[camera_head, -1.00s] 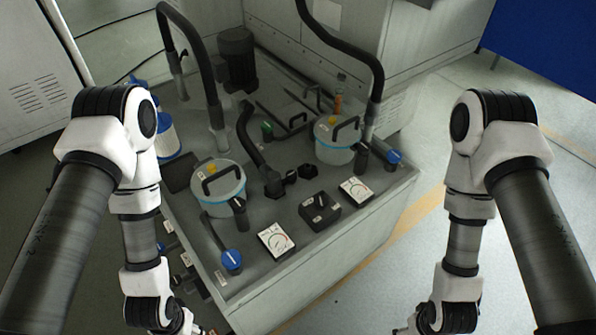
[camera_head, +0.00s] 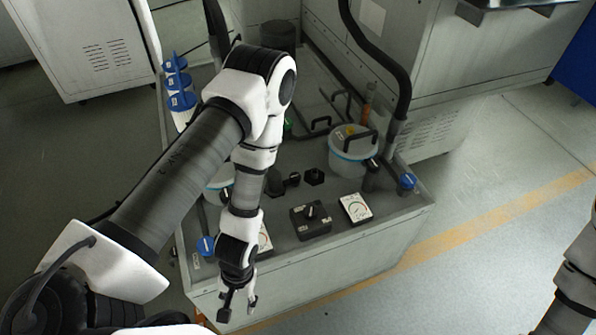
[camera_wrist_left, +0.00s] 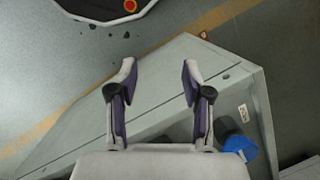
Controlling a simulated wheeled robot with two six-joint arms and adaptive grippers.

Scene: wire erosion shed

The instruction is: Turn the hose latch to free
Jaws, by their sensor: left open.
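My left gripper (camera_head: 238,306) is open and empty, just off the front face of the grey cabinet, below its top edge. It also shows in the left wrist view (camera_wrist_left: 159,72), with nothing between its fingers. On the cabinet top are a black box with a rotary knob (camera_head: 311,217) and a black lever (camera_head: 371,166) beside the right canister (camera_head: 352,145). I cannot tell for sure which fitting is the hose latch. My left arm hides much of the left canister (camera_head: 213,192) and its fittings. My right gripper is out of view.
Blue knobs stand at the cabinet's left (camera_head: 206,246) and right (camera_head: 407,181); one blue knob (camera_wrist_left: 240,148) shows in the wrist view. A thick black hose (camera_head: 398,80) rises behind. Floor to the right is clear.

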